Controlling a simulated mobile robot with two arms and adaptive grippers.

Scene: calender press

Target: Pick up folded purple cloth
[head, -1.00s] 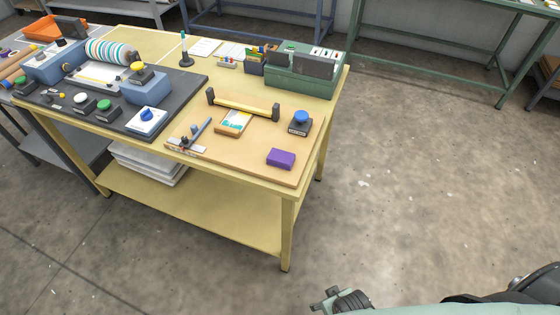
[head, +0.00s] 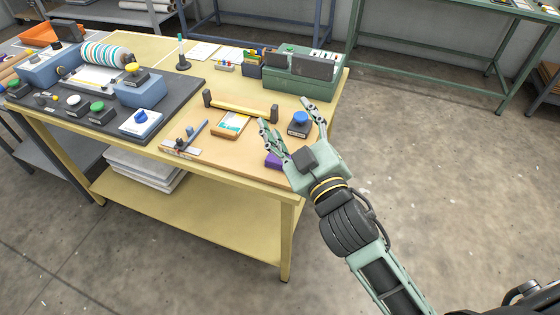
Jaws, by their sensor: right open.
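The folded purple cloth (head: 273,160) lies on the tan board near the front right corner of the yellow table. Most of it is hidden behind my right gripper, and only its left part shows. My right gripper (head: 291,121) is open and empty, its two fingers spread and pointing toward the back of the table. It is over the board's right front area, in front of the cloth in the picture. I cannot tell how high it is above the cloth. My left gripper is not in view.
A green box (head: 300,85) stands behind. A calender press (head: 97,65) is at left. Floor at right is clear.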

